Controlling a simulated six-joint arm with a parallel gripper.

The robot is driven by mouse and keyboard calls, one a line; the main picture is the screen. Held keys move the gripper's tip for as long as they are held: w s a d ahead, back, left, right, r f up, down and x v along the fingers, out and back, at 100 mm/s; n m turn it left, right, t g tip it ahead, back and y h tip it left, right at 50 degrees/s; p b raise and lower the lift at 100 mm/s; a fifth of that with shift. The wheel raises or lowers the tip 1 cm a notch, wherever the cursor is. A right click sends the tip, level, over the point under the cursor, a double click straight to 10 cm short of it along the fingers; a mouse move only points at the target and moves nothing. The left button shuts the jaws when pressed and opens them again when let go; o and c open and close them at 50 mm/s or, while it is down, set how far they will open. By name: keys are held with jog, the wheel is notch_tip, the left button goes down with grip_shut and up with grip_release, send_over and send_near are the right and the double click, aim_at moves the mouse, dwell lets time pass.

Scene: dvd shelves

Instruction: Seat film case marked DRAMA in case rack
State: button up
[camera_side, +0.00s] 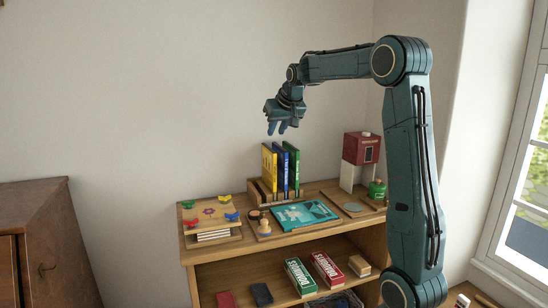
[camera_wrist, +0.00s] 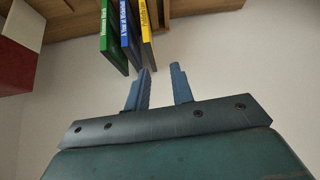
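A wooden case rack (camera_side: 256,196) stands at the back of the shelf top. Yellow (camera_side: 269,168), blue (camera_side: 284,168) and green (camera_side: 293,167) film cases stand upright in it, close together. The wrist view shows the green (camera_wrist: 113,38), blue (camera_wrist: 130,35) and yellow (camera_wrist: 148,25) cases at the top. Their spine titles are too small to read surely, and I cannot make out a DRAMA mark. My gripper (camera_side: 278,130) hangs above the cases, apart from them. In the wrist view its fingers (camera_wrist: 162,68) are parted with nothing between them.
A flat teal packet (camera_side: 303,215) lies in front of the rack. Domino boxes (camera_side: 300,277) lie below.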

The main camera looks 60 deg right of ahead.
jog(key=m+h, duration=0.1)
send_near(280, 147)
jog(key=shift+x, duration=3.85)
jog(key=shift+d, duration=0.15)
jog(key=shift+x, duration=2.5)
jog(key=shift+s, duration=0.1)
grip_shut()
